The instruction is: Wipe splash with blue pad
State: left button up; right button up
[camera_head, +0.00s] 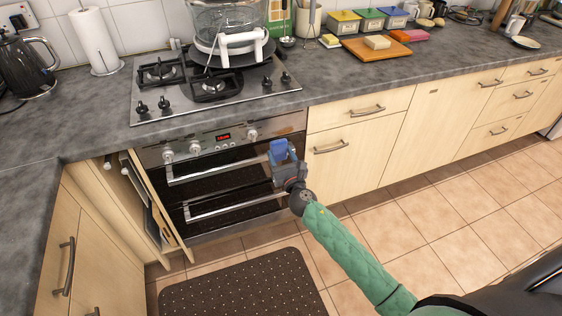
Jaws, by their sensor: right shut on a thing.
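My right gripper (284,163) is in front of the oven's right side, below the countertop edge, at the end of my green-sleeved arm. It is shut on a blue pad (279,147), which shows at its tip. The pad is in front of the oven (217,152) in this view; I cannot tell whether it touches the oven. I cannot make out a splash on the surfaces in view. My left gripper is not in view.
A gas hob (165,92) with a glass appliance (228,30) lies above the oven. A wooden board (366,53) with small blocks is further right. A drawer or door (125,200) stands ajar left of the oven. A dark mat (243,285) lies on the tiled floor.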

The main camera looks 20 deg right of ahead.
aim_at(294, 128)
jog(key=shift+w+f, duration=0.1)
jog(key=shift+w, duration=0.05)
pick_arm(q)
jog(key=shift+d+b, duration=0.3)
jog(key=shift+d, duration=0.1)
pick_arm(e)
jog(key=shift+w, duration=2.85)
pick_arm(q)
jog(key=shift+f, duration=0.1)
pick_arm(e)
jog(key=shift+w+a, duration=0.1)
jog(key=shift+w, duration=0.8)
jog(key=shift+d, duration=1.6)
jog(key=shift+w+d, duration=0.15)
jog(key=shift+d, duration=1.5)
jog(key=shift+d+b, duration=0.4)
jog(key=shift+d, duration=1.05)
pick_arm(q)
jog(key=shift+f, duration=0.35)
pick_arm(e)
jog(key=shift+w, duration=0.1)
